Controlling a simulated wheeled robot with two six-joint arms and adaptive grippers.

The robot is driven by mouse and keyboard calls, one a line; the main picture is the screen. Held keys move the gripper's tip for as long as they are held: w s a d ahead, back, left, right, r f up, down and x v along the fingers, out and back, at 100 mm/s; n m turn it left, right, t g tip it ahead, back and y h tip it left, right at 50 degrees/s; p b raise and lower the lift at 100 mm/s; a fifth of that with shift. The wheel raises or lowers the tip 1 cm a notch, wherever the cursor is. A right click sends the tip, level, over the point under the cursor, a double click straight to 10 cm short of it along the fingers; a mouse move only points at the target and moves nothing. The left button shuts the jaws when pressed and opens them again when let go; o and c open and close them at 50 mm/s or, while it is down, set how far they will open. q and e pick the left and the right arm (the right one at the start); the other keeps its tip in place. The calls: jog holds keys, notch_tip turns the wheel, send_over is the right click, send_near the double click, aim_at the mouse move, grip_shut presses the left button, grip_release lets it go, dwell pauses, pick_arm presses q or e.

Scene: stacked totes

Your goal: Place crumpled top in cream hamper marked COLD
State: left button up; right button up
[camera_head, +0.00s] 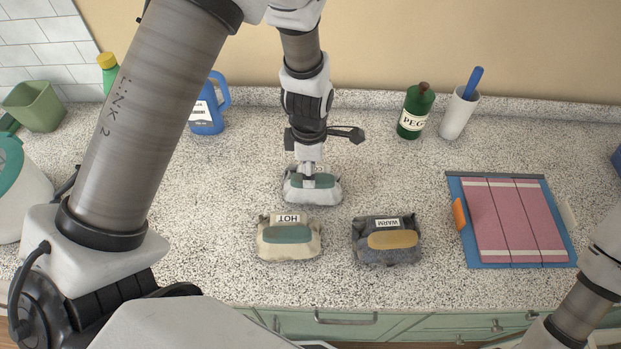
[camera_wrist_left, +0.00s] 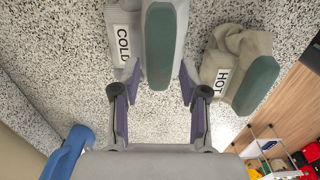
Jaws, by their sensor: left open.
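My left gripper (camera_head: 309,181) points down at a pale grey, crumpled-looking bundle (camera_head: 326,193) with a teal patch on top. In the left wrist view its open jaws (camera_wrist_left: 160,80) stand on either side of a grey block with a teal face (camera_wrist_left: 159,48). The COLD label (camera_wrist_left: 123,43) shows beside it on a pale surface; whether block and label are one thing I cannot tell. A beige bundle marked HOT (camera_head: 288,246) with a teal patch lies nearer me. A dark grey bundle marked WARM (camera_head: 372,252) has a yellow patch. My right gripper is out of frame.
A blue board with pink panels (camera_head: 515,220) lies at right. The counter between is clear.

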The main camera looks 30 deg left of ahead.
pick_arm(q)
notch_tip(320, 180, down, 3)
jog(key=shift+w+d+f, duration=0.15)
jog(key=shift+f, duration=0.05)
grip_shut()
